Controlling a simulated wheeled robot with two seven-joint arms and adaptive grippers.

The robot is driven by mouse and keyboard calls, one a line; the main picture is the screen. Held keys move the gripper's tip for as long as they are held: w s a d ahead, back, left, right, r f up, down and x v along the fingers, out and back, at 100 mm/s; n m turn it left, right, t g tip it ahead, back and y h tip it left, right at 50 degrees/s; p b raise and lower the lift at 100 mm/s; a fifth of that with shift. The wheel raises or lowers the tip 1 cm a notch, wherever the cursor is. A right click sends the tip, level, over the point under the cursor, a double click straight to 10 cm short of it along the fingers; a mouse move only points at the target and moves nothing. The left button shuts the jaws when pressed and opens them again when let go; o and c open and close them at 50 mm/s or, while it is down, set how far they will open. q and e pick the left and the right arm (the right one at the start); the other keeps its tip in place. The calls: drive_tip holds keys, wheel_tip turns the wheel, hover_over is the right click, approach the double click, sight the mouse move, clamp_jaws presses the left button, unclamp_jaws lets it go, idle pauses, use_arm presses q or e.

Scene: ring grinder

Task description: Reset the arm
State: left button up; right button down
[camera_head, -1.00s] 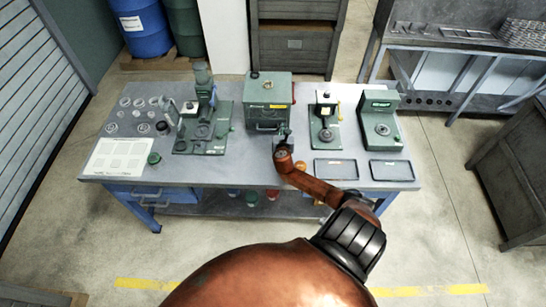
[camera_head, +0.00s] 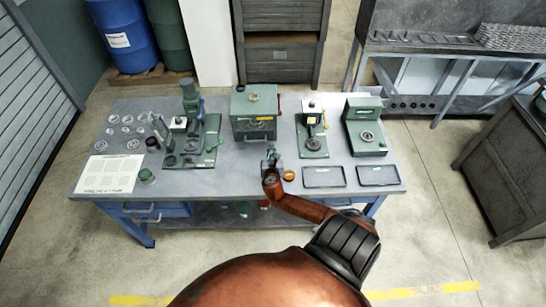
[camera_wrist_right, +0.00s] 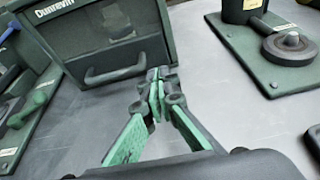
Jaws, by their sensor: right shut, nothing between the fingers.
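My right arm reaches over the front of the workbench (camera_head: 225,180) in the head view. Its gripper (camera_head: 271,158) is in front of the green box oven (camera_head: 254,128). In the right wrist view the two green-padded fingers (camera_wrist_right: 158,82) meet at their tips, with nothing between them. The oven, labelled "Dunrevin" (camera_wrist_right: 95,45), stands beyond the fingertips there, its handle (camera_wrist_right: 115,72) apart from them. My left gripper is in neither view.
A green press (camera_head: 190,130) stands left of the oven. Two green devices (camera_head: 313,135) (camera_head: 366,125) stand right of it. Two dark trays (camera_head: 323,177) (camera_head: 378,175) and a small orange round item (camera_head: 289,175) lie near the front edge. Several rings (camera_head: 113,131) lie left.

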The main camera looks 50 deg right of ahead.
drive_tip(key=v, duration=0.4)
drive_tip(key=shift+a, duration=0.25)
drive_tip(key=shift+s+a+r, duration=0.2)
drive_tip(key=shift+s+a, duration=0.15)
drive_tip(key=shift+a, duration=0.1)
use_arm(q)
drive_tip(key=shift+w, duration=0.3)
